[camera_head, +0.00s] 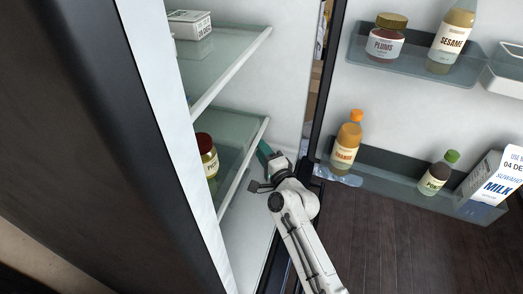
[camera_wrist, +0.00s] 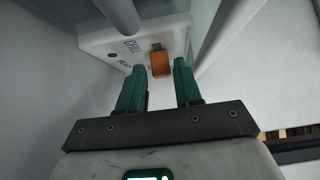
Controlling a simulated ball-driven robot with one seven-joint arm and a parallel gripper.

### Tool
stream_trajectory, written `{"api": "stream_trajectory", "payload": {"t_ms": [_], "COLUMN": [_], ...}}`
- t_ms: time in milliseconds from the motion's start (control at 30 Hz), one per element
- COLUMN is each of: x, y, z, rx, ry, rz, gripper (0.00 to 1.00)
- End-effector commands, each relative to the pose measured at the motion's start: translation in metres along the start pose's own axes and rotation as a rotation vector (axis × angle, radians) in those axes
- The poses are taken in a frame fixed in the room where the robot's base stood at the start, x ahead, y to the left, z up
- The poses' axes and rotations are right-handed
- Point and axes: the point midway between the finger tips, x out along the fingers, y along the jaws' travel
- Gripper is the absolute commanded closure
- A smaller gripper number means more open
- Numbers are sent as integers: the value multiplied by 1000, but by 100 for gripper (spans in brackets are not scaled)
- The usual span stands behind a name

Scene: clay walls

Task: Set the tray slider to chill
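The tray slider (camera_wrist: 160,63) is a small orange tab on a white panel (camera_wrist: 97,43) in the wrist view. Small dark lettering stands on the panel to the left of the tab; one word seems to read "chill", and the rest is hard to read. My gripper (camera_wrist: 160,67) is open, with its two green fingers apart and nothing between them. The tab shows just beyond and between the fingertips; I cannot tell whether they touch it. In the head view my gripper (camera_head: 264,153) reaches into the open fridge beside the lower glass shelf, and the slider is hidden.
A pickle jar (camera_head: 208,156) stands on the lower shelf (camera_head: 232,134), close left of my gripper. The open door to the right holds an orange-capped bottle (camera_head: 347,142), a green-capped bottle (camera_head: 438,175) and a milk carton (camera_head: 492,180). A grey bar (camera_wrist: 214,37) runs near my right finger.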

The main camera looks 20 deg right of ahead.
Motion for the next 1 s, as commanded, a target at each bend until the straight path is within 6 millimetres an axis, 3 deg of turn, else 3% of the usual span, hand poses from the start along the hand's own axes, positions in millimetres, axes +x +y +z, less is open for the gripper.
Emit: {"api": "stream_trajectory", "payload": {"t_ms": [500,700,1000], "x": [-86,-99,-101], "y": [2,2,1], "z": [1,1,1], "rx": [-1,-1,-1], "ry": [-1,-2,-2], "rz": [4,4,3], "gripper": [66,66,66]}}
